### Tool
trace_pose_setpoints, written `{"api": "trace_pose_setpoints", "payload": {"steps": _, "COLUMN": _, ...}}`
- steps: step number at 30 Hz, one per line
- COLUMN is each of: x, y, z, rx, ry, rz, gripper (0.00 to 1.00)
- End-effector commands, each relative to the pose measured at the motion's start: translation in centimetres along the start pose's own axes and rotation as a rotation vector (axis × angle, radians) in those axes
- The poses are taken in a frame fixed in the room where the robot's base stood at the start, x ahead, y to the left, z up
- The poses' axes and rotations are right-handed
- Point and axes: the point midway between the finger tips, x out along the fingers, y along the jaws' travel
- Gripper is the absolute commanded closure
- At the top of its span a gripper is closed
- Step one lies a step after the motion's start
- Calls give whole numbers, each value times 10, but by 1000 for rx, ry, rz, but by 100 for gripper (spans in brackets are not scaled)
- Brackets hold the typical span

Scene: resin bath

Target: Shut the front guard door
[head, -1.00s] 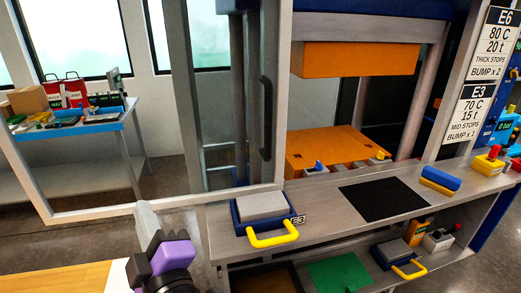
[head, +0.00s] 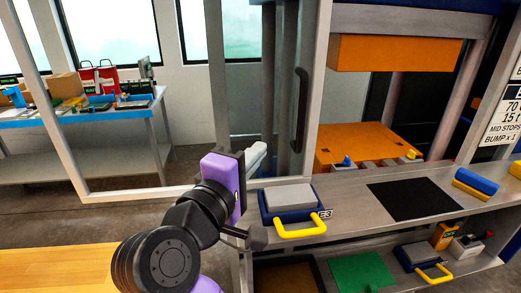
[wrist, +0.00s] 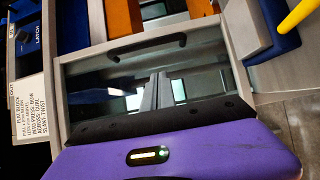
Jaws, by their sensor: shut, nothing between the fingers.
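The front guard door is a clear panel in a light grey frame (head: 311,75). It stands open to the left of the press opening, leaving the orange platens (head: 395,52) uncovered. Its black bar handle (head: 300,110) is upright on the right stile, and also shows in the wrist view (wrist: 147,45). My gripper (head: 258,155) is shut and empty, in front of the door, below and left of the handle in the head view. In the wrist view its fingers (wrist: 158,88) point toward the panel, short of the handle. I see no contact with the handle.
A bench ledge (head: 345,208) crosses below the press, with a blue tray (head: 263,205) with yellow handle near my gripper. A black mat (head: 413,199) and blue-yellow block (head: 473,184) lie further right. A wooden surface (head: 60,262) is at lower left.

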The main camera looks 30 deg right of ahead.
Motion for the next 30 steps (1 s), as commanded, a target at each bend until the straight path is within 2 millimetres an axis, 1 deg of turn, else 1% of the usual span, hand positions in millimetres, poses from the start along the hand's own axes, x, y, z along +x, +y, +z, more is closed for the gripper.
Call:
{"api": "trace_pose_setpoints", "payload": {"steps": 1, "x": 11, "y": 2, "z": 1, "rx": -2, "ry": -5, "rz": -1, "gripper": 100}}
{"api": "trace_pose_setpoints", "payload": {"steps": 6, "x": 45, "y": 2, "z": 1, "rx": -1, "ry": -4, "rz": -1, "gripper": 100}}
{"api": "trace_pose_setpoints", "payload": {"steps": 11, "x": 75, "y": 2, "z": 1, "rx": -1, "ry": -3, "rz": 0, "gripper": 100}}
{"api": "trace_pose_setpoints", "payload": {"steps": 12, "x": 80, "y": 2, "z": 4, "rx": 0, "ry": -2, "rz": -1, "gripper": 100}}
{"api": "trace_pose_setpoints", "payload": {"steps": 15, "x": 90, "y": 2, "z": 16, "rx": 1, "ry": -1, "rz": 0, "gripper": 100}}
{"api": "trace_pose_setpoints", "payload": {"steps": 19, "x": 98, "y": 1, "z": 24, "rx": 1, "ry": 0, "rz": -1, "gripper": 100}}
{"api": "trace_pose_setpoints", "payload": {"steps": 23, "x": 102, "y": 1, "z": 28, "rx": 2, "ry": 1, "rz": 1, "gripper": 100}}
{"api": "trace_pose_setpoints", "payload": {"steps": 30, "x": 102, "y": 0, "z": 28, "rx": 2, "ry": 2, "rz": 1, "gripper": 100}}
